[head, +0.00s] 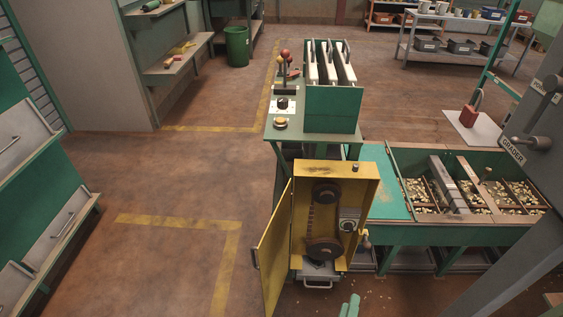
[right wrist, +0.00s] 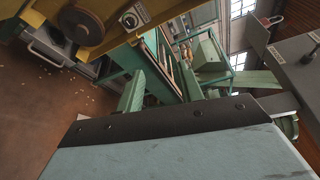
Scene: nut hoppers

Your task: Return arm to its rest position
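My right gripper (head: 350,306) shows only as green fingertips at the bottom edge of the head view, in front of and below the open yellow cabinet (head: 365,190). In the right wrist view the gripper (right wrist: 208,105) has its two green fingers well apart, with nothing seen between them. The grey gripper body with its dark edge fills the bottom of that view. Part of the yellow cabinet (right wrist: 110,22) shows at the upper left there. The rest of the right arm is hidden from the head view. My left arm and gripper are not in view.
The cabinet's yellow door (head: 272,255) hangs open to the left; inside are a belt and dark pulleys (head: 325,250). A green hopper bench (head: 420,232) with nuts stands right. A grey grader post (head: 535,130) is at the right edge. Floor to the left is clear.

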